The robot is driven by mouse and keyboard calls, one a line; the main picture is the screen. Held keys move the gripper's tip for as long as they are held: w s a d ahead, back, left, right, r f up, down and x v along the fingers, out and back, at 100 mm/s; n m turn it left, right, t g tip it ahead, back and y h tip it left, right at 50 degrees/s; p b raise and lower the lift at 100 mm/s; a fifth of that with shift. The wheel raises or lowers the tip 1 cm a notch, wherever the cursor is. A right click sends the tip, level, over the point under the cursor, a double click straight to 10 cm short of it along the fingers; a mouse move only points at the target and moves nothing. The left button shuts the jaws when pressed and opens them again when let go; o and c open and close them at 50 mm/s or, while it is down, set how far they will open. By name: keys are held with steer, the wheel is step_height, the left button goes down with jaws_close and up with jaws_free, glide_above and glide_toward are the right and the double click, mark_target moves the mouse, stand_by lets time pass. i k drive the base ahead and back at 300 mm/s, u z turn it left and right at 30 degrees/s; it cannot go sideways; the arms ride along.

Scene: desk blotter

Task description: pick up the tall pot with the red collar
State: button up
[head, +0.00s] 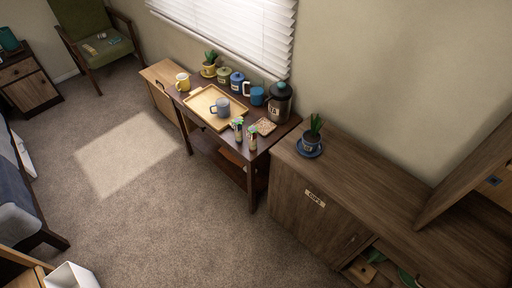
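Two small tall pots stand near the front right of the dark table (256,164), with colourful thin things sticking up from them. The right one (253,142) shows a hint of red near its top; the left one (238,132) looks greener. They are too small to tell for sure which has a red collar. Both look upright and slightly apart. My gripper is not in view.
A wooden tray (196,103) holding a grey-blue mug (220,108) lies left of the pots. A patterned pad (266,126) lies behind them, near a dark lidded canister (280,102). A cabinet (320,205) with a potted plant stands to the right. Carpet in front is clear.

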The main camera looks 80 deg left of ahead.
mark_target(252, 133)
steer(key=k, duration=2.3)
steer(key=u, duration=1.85)
steer(key=i, duration=0.7)
steer(key=z, duration=0.2)
